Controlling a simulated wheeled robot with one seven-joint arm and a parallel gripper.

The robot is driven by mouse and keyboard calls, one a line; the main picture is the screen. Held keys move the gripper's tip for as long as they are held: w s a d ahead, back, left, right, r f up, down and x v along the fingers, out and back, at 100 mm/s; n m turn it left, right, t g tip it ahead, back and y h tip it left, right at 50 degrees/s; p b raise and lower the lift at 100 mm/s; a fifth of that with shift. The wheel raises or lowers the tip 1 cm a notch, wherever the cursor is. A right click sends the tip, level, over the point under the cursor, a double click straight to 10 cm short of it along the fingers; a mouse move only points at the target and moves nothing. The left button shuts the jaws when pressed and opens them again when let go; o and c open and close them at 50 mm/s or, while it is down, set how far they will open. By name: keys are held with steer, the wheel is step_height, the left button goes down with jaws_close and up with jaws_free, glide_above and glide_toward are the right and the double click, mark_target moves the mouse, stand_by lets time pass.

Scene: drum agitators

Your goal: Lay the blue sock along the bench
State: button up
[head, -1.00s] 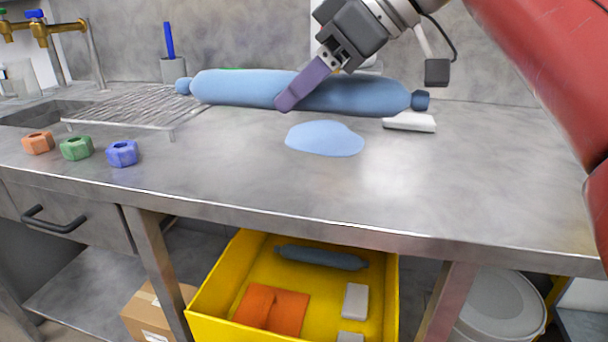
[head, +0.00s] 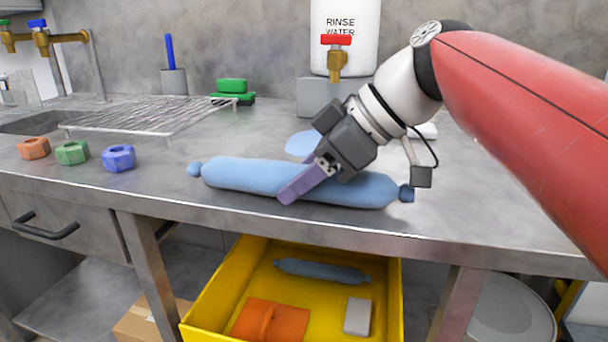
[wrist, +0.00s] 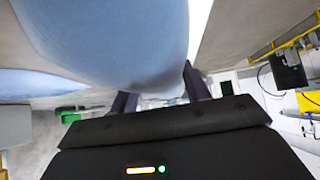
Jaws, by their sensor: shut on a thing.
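The blue sock (head: 240,175) is a long, plump roll with a tied knob at each end. It lies lengthwise along the bench (head: 150,198), near its front edge, roughly parallel to it. My gripper (head: 296,187) is shut on the sock around its middle, with a purple finger across the near side. The gripper hides part of the sock's middle. In the wrist view the sock (wrist: 110,35) fills the top, between the two dark fingers (wrist: 160,97). I cannot tell whether its underside touches the bench.
A light blue puddle (head: 302,143) lies behind the sock. Hex nuts (head: 72,153) and a wire rack (head: 135,117) are on the left. A rinse water container (head: 345,20) stands at the back. A yellow bin (head: 215,295) below holds a smaller blue roll (head: 322,271).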

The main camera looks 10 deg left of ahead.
steer(key=shift+f, duration=0.2)
steer(key=o, duration=1.1)
steer(key=shift+r, duration=0.1)
steer(key=shift+r, duration=0.1)
steer(key=shift+d+r, duration=0.15)
steer(key=shift+r, duration=0.05)
steer(key=p+v, duration=0.1)
steer(key=v, duration=1)
steer(key=shift+s+d+r+p, duration=0.1)
steer(key=shift+d+r+p, duration=0.1)
steer(key=shift+p, duration=0.1)
